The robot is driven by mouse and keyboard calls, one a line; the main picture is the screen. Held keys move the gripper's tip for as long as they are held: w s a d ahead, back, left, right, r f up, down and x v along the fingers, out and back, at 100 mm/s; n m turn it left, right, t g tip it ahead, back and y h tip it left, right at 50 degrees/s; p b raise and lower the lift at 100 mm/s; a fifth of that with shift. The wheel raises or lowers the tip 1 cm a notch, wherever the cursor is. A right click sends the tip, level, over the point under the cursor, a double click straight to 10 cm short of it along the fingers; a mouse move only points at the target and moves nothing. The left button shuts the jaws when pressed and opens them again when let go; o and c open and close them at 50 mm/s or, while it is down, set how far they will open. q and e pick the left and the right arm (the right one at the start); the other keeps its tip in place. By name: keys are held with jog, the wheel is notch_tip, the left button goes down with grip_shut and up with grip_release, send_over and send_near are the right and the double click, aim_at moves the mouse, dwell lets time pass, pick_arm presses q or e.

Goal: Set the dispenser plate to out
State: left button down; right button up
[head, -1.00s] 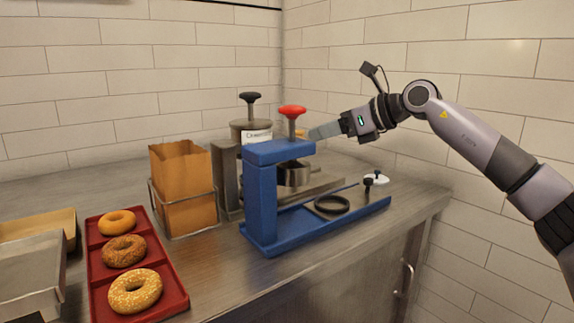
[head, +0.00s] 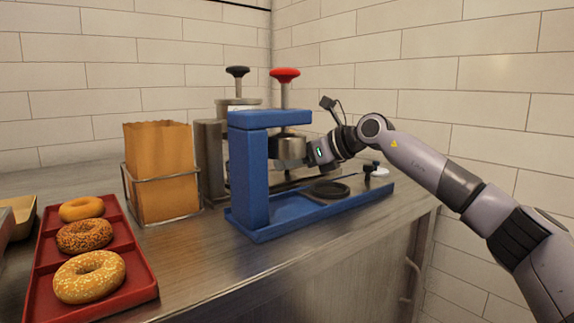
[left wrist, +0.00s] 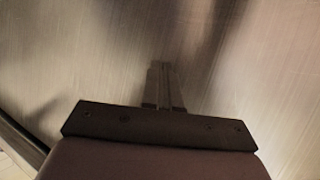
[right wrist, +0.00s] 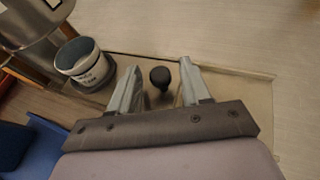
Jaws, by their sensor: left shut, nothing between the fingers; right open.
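In the right wrist view a black knob (right wrist: 160,77) stands on a flat beige plate (right wrist: 235,88), which I take to be the dispenser plate. My right gripper (right wrist: 159,67) is open, with one finger on each side of the knob; I cannot tell if they touch it. In the head view its fingers are hidden behind the blue press (head: 250,180). The steel dispenser with a black top knob (head: 237,72) stands behind the press. My left gripper (left wrist: 161,85) is shut and empty over a brushed metal surface, and is outside the head view.
A white lettered cup (right wrist: 85,62) sits at the plate's left end. The blue press has a red knob (head: 285,75) and stands close to my right gripper. A paper bag (head: 160,170) stands in a wire holder. A red tray (head: 130,300) holds three bagels. The front counter is clear.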

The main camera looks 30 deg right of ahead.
pick_arm(q)
jog(key=shift+d, duration=0.1)
pick_arm(e)
jog(key=shift+w+a+f, duration=0.25)
jog(key=shift+w, duration=0.35)
